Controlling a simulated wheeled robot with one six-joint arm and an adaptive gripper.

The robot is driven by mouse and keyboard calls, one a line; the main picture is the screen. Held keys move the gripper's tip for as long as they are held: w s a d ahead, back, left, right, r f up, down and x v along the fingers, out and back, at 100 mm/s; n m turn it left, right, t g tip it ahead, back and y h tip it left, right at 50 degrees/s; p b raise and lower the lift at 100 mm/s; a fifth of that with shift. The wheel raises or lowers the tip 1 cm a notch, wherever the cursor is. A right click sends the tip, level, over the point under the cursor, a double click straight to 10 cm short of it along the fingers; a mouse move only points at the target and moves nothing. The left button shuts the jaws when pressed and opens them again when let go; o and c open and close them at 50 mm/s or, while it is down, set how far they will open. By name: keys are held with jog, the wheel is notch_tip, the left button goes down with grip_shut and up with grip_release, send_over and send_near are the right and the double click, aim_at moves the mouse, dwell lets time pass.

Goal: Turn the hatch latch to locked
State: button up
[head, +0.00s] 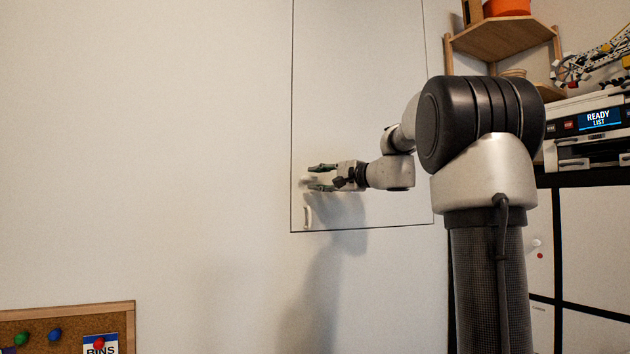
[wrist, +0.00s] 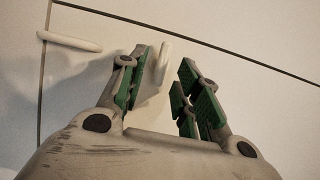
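The white hatch (head: 365,80) is a panel outlined by dark seams in the wall. My gripper (head: 312,177) is at its lower left, pointing left. In the wrist view my gripper (wrist: 164,85) is open, its green-padded fingers on either side of a short white lever (wrist: 163,60), with visible gaps to both. A second white bar (wrist: 72,41) lies left of the fingers, its end over the hatch seam. It also shows upright in the head view (head: 307,216), below the gripper near the bottom seam. I cannot tell for certain which white piece is the latch.
A corkboard (head: 130,330) with pins hangs at the lower left. A wooden corner shelf (head: 502,38) and a printer (head: 590,150) on a white cabinet (head: 595,235) are at the right. The wall left of the hatch is bare.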

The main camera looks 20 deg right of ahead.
jog(key=v, duration=1)
jog(key=s+f+n+g+h, duration=0.1)
jog(key=s+f+g+h, duration=0.3)
jog(key=f, duration=0.6)
jog(key=s+f+n+g+y, duration=0.1)
jog(key=s+f+g, duration=0.3)
jog(key=f, duration=0.6)
jog(key=s+a+f+n+g+h, duration=0.2)
jog(key=s+f+n, duration=0.3)
jog(key=s, duration=0.6)
jog(key=s+a+f+n+g+h, duration=0.2)
jog(key=s+a+f+n, duration=0.3)
jog(key=s+f, duration=0.3)
jog(key=s+n, duration=0.1)
jog(key=s, duration=0.1)
jog(key=shift+s+f+h, duration=0.3)
jog(key=shift+s+f, duration=0.05)
